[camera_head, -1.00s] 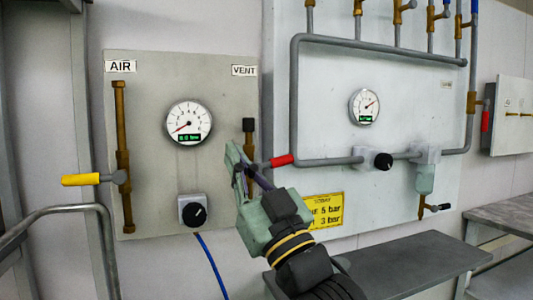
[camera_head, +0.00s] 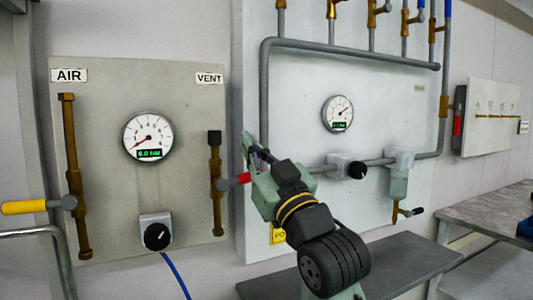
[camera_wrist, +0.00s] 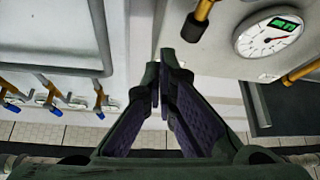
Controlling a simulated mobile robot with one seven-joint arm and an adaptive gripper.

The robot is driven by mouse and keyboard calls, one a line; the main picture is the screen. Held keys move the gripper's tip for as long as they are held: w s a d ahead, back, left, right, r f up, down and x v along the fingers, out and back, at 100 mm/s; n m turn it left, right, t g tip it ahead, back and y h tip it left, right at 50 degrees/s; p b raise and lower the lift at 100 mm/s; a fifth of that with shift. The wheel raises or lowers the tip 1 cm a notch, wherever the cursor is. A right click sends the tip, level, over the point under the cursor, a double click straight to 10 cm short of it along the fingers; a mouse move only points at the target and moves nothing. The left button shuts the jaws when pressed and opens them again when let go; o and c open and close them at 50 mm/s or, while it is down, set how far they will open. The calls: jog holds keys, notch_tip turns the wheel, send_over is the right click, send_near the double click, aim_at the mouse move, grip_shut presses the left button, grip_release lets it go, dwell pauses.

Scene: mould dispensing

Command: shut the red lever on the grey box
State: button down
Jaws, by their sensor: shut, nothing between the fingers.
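The grey box (camera_head: 492,118) is mounted on the wall at the far right of the head view. A red lever (camera_head: 457,123) hangs about vertical at its left side, beside a brass pipe fitting. My gripper (camera_head: 252,142) is far to the left of it, in front of the gap between the two gauge panels. In the wrist view, my gripper (camera_wrist: 165,65) has its fingers together with nothing held. The box and its lever do not show in the wrist view.
The large gauge panel (camera_head: 400,105) with pipes and black knobs lies between my gripper and the box. Grey benches (camera_head: 490,215) stand below at the right.

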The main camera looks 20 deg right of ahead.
aim_at(242, 179)
jog(key=shift+w+d+f, duration=0.15)
jog(key=shift+d+f, duration=0.05)
jog(key=shift+f, duration=0.8)
jog(key=shift+w+d+f, duration=0.15)
jog(key=shift+d+f, duration=0.05)
jog(key=shift+f, duration=0.8)
jog(key=shift+w+d+f+m+h+b, duration=0.15)
jog(key=shift+f+m+h+b, duration=0.25)
jog(key=shift+f+m, duration=0.2)
jog(key=shift+s+d+f+m+h+b, duration=0.15)
jog(key=shift+f+m+h+b, duration=0.1)
jog(key=shift+f+m+h, duration=0.3)
jog(key=shift+w+r+y, duration=0.1)
jog(key=shift+y, duration=0.15)
